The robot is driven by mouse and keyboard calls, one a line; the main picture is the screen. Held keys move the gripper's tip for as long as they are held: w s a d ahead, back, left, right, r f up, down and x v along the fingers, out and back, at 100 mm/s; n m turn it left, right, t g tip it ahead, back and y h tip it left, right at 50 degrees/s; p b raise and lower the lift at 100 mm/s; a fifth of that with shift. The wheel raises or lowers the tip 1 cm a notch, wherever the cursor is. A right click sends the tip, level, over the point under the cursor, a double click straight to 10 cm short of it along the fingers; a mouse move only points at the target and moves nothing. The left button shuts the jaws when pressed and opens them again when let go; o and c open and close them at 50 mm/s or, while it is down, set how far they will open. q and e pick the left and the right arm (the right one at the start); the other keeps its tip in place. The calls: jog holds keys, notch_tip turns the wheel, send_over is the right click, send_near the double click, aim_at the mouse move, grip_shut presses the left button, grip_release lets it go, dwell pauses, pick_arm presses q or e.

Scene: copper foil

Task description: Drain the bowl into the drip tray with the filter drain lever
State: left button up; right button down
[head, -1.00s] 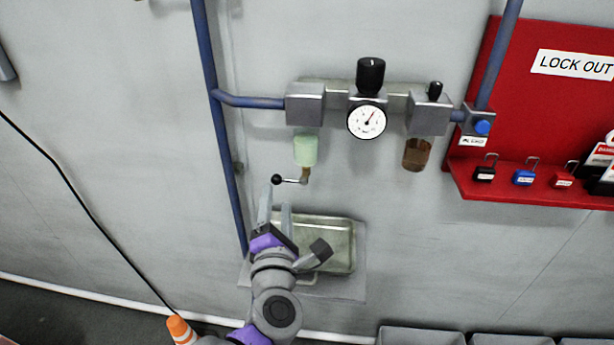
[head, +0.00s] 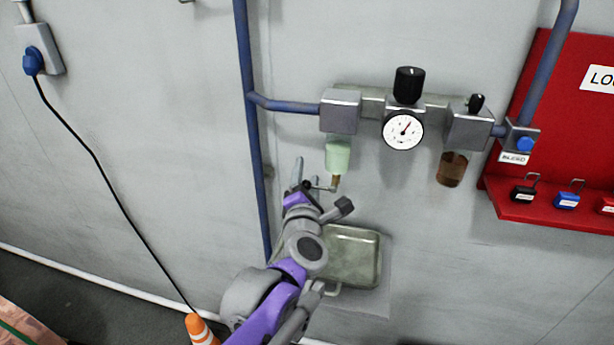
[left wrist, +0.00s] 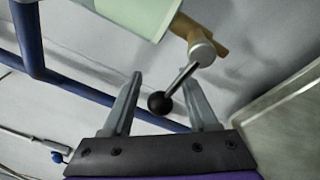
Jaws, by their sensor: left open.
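The filter bowl (head: 338,154) is pale green and hangs under the left grey block of the air unit. A brass drain (head: 335,181) sits at its bottom, with a thin lever (head: 322,188) reaching left. In the left wrist view the lever ends in a black ball knob (left wrist: 159,103). My left gripper (head: 303,172) is open at the lever's knob end. In the left wrist view the knob appears between the two fingers (left wrist: 165,98), with no clear contact on either. The drip tray (head: 354,256) is on the wall below, partly hidden by my left arm. My right gripper is out of view.
A pressure gauge (head: 403,131), a black knob (head: 409,84) and a brown bowl (head: 452,169) are right of the filter. A blue pipe (head: 250,130) runs down at left. A red lockout board (head: 545,206) stands at right. An orange cone (head: 199,329) is below.

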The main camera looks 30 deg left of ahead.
pick_arm(q)
grip_shut()
jog(key=shift+r, duration=0.1)
dwell(0.3)
jog(key=shift+w+d+r+m+t+p, duration=0.15)
jog(key=shift+r+m+p, duration=0.45)
jog(key=shift+m, duration=0.6)
jog(key=shift+s+d+r+m+t+p, duration=0.1)
jog(key=shift+d+r+m+t+p, duration=0.15)
jog(key=shift+r+m+p, duration=0.65)
jog(key=shift+w+d+r+m+t+p, duration=0.1)
jog(key=shift+d+r+m+t+p, duration=0.15)
jog(key=shift+m, duration=1.25)
grip_release()
